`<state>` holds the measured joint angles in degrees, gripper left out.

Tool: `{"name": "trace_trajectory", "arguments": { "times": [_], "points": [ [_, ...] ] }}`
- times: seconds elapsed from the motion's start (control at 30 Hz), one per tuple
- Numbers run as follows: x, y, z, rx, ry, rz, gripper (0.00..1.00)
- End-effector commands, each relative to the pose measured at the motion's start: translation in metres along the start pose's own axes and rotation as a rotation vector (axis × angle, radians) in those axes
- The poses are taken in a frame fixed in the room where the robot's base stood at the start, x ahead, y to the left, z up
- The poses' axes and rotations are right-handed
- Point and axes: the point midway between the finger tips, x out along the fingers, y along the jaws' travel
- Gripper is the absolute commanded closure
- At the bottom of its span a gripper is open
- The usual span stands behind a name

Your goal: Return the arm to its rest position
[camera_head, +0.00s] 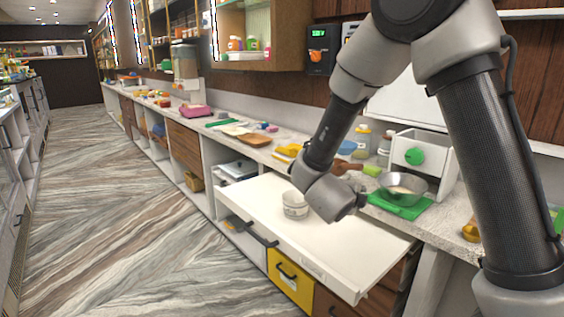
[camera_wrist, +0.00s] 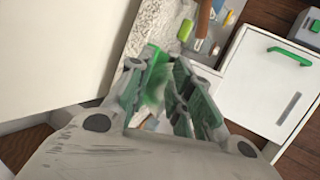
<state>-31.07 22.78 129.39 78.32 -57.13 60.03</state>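My arm reaches in from the right in the head view and bends down over the pulled-out white drawer. I see no object held. Behind the gap are a green mat and a blurred pale patch that I cannot make out.
The drawer (camera_head: 260,205) juts into the aisle, with a white tub (camera_head: 295,204) in it. A metal bowl (camera_head: 403,187) rests on a green mat (camera_head: 412,211) on the counter. A white box (camera_head: 425,147) with a green knob stands behind. The floor (camera_head: 110,200) at left is clear.

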Motion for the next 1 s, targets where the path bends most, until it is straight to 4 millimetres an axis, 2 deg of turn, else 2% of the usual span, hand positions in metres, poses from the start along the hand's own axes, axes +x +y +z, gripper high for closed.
{"name": "trace_trajectory", "arguments": {
  "times": [0.03, 0.1, 0.17, 0.27, 0.37, 0.47, 0.6, 0.73, 0.83, 0.9, 1.0],
  "points": [
    [-0.001, -0.023, 0.007, -0.042, -0.108, 0.031, 0.79],
    [-0.009, -0.046, 0.017, -0.155, -0.273, 0.070, 0.79],
    [-0.022, -0.063, 0.019, -0.272, -0.408, 0.085, 0.79],
    [-0.054, -0.085, 0.010, -0.505, -0.606, 0.085, 0.79],
    [-0.090, -0.094, -0.019, -0.775, -0.761, 0.072, 0.79],
    [-0.128, -0.091, -0.067, -1.074, -0.870, 0.068, 0.79],
    [-0.172, -0.075, -0.150, -1.474, -0.943, 0.119, 0.79],
    [-0.200, -0.061, -0.216, -1.725, -0.961, 0.207, 0.79],
    [-0.212, -0.055, -0.246, -1.826, -0.964, 0.262, 0.79],
    [-0.217, -0.053, -0.256, -1.860, -0.966, 0.285, 0.79],
    [-0.219, -0.052, -0.261, -1.878, -0.967, 0.297, 0.79]
  ]
}}
